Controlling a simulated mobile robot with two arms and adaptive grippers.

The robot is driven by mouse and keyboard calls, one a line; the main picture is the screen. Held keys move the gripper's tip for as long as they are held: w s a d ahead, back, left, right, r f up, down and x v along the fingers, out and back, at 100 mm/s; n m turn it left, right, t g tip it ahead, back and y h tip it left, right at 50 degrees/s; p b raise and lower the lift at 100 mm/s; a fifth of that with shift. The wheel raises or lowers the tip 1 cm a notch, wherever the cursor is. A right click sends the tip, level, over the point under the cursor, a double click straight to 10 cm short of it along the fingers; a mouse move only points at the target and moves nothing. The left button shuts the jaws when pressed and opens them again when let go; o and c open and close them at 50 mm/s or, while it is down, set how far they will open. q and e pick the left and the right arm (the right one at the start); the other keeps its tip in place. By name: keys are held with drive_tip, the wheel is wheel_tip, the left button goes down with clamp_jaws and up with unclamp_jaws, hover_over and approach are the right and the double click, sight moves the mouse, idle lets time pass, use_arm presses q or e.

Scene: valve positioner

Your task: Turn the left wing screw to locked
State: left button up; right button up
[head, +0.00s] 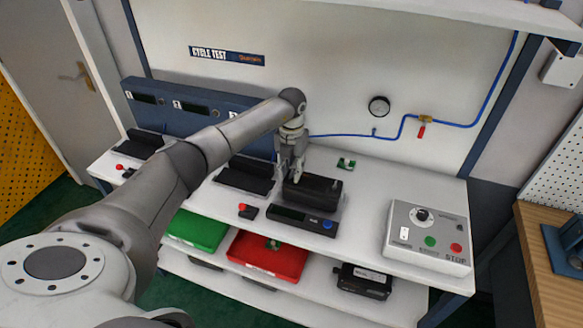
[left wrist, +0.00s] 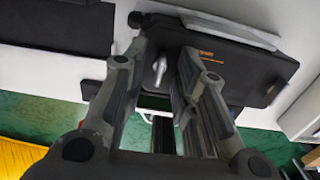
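The black device (head: 318,192) sits on the white bench top in the head view. In the left wrist view the same device (left wrist: 245,68) shows small orange lettering and a silver wing screw (left wrist: 160,68). My left gripper (head: 290,176) is over the left part of the device, pointing down. In the left wrist view my left gripper (left wrist: 163,52) is open, with one finger on each side of the wing screw and a visible gap to both. I cannot tell any lock marking at the screw. My right gripper is not in view.
A display unit (head: 300,220) lies in front of the device, and a black cradle (head: 245,176) stands to its left. A grey control box (head: 428,236) stands at the right. Green (head: 200,230) and red (head: 268,257) trays are on the shelf below.

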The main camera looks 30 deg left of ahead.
use_arm(q)
clamp_jaws()
